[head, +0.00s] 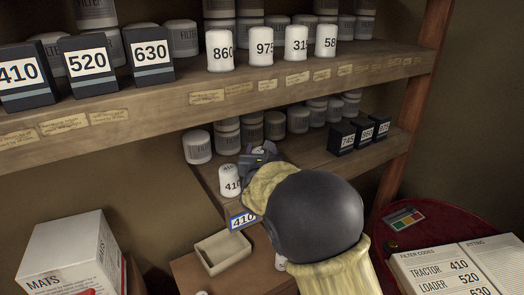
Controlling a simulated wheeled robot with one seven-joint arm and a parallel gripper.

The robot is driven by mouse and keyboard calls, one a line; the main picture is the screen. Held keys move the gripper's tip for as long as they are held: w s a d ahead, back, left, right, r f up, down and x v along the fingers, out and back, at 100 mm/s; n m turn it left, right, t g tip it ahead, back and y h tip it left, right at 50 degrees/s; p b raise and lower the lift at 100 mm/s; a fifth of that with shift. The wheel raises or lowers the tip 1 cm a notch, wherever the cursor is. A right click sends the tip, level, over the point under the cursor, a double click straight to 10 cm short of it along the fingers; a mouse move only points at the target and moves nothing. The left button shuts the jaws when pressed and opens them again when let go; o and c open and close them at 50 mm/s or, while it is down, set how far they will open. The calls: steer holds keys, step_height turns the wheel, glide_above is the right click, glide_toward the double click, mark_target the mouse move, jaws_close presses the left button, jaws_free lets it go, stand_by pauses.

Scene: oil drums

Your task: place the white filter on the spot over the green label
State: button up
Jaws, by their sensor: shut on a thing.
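The white filter (229,181), marked 410, stands upright at the front left of the lower shelf, its right side hidden by my gripper. My gripper (246,166) is shut on it from the right; the fingertips are mostly hidden. A label (242,220) reading 410 is on the shelf's front edge, just below and slightly right of the filter. Its border looks blue in this view, and no green label shows on the shelf edge. I cannot tell whether the filter's base touches the shelf.
Grey filters (198,147) stand behind on the lower shelf, with black boxes (342,138) at its right. The upper shelf (150,97) overhangs with boxes and white filters. Below are an empty tray (222,252), a MATS box (70,255) and an open code book (450,268).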

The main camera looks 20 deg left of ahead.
steer(key=shift+x, duration=1.05)
step_height(320, 180, down, 3)
steer(key=shift+r+p, duration=0.1)
steer(key=shift+p, duration=1)
steer(key=shift+f, duration=0.3)
steer(key=shift+f, duration=0.15)
steer(key=o, duration=1.1)
steer(key=shift+o, duration=0.2)
